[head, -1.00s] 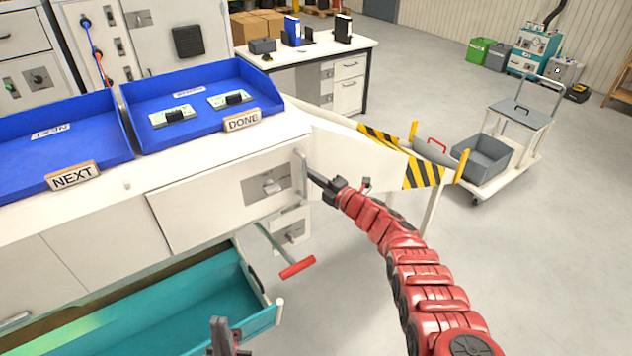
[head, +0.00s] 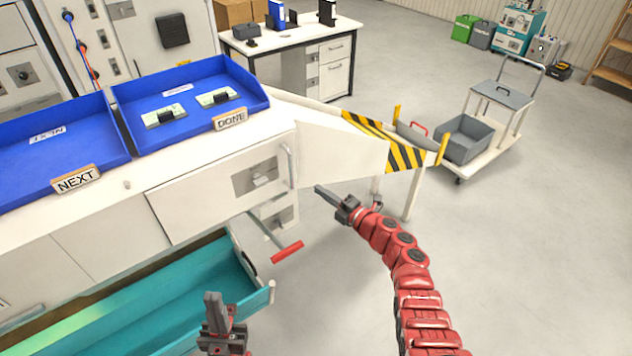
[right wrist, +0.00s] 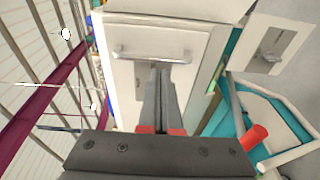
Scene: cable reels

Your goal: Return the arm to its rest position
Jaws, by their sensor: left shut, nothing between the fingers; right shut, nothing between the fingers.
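My right gripper (head: 326,192) is shut and empty at the end of the red arm, in free air just right of the white bench's end. In the right wrist view its closed fingers (right wrist: 160,88) point toward a white panel with a bar handle (right wrist: 150,56); they look apart from it, though the exact gap is hard to judge. My left gripper (head: 212,305) is shut and empty at the bottom of the head view, in front of the teal drawer (head: 190,300). The left arm behind it is out of view.
The white bench (head: 210,195) carries blue NEXT and DONE trays (head: 185,140), with two boards in the DONE tray. A red-handled lever (head: 287,252) juts out below the bench. A striped chute (head: 405,158) and a cart (head: 480,150) stand right. Open floor lies at the lower right.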

